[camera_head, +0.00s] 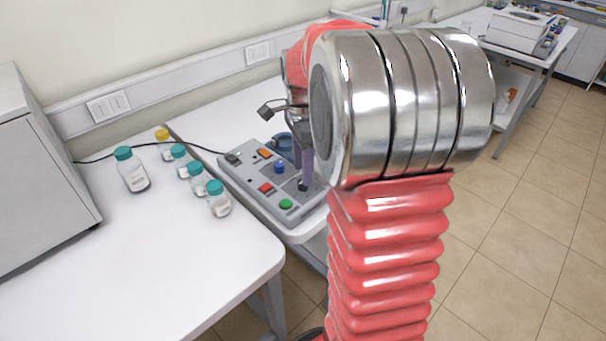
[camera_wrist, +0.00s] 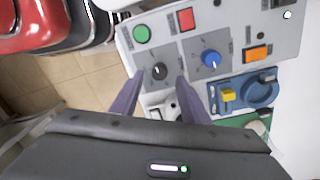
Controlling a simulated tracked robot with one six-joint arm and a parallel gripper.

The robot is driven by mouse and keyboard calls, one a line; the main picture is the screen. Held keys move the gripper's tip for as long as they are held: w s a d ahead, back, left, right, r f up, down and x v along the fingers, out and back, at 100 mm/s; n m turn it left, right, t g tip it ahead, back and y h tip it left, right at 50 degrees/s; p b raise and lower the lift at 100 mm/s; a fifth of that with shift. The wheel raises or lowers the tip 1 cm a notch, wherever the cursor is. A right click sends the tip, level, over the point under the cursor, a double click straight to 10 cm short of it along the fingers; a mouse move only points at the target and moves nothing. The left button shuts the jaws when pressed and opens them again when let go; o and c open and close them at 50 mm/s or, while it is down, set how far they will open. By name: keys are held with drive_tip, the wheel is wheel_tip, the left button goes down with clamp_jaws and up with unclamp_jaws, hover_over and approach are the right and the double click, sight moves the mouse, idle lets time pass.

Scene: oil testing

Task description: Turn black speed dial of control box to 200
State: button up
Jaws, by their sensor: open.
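The grey control box (camera_head: 243,176) lies on the bench in the head view, partly hidden by my arm. In the wrist view its panel (camera_wrist: 178,52) shows a black dial (camera_wrist: 159,71) below a green button (camera_wrist: 141,34). The black dial is also in the head view (camera_head: 302,186), just under my fingers. A blue dial (camera_wrist: 211,59) sits to its right in the wrist view. My gripper (camera_wrist: 160,79) is open, its two purple fingers appearing on either side of the black dial. I cannot tell whether they touch it. The dial's scale is too small to read.
The box also carries a red button (camera_wrist: 186,19) and an orange button (camera_wrist: 257,53). A blue device with a yellow knob (camera_wrist: 228,95) is beside it. Several teal-capped bottles (camera_head: 218,198) stand left of the box. A black cable (camera_head: 190,144) runs behind them.

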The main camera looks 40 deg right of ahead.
sight(301, 181)
wheel_tip(301, 181, up, 10)
drive_tip(key=shift+w+r, duration=0.2)
idle(0.8)
drive_tip(key=s+a+f+n+t, duration=0.2)
drive_tip(key=s+a+n+t, duration=0.1)
drive_tip(key=s+a+n, duration=0.5)
drive_tip(key=s+a+f+n+t, duration=0.2)
drive_tip(key=s+a+n, duration=0.6)
drive_tip(key=a+n, duration=0.5)
drive_tip(key=shift+a+t, duration=0.4)
drive_tip(key=shift+t, duration=0.1)
drive_tip(key=shift+s, duration=0.1)
drive_tip(key=shift+c, duration=0.2)
idle(0.4)
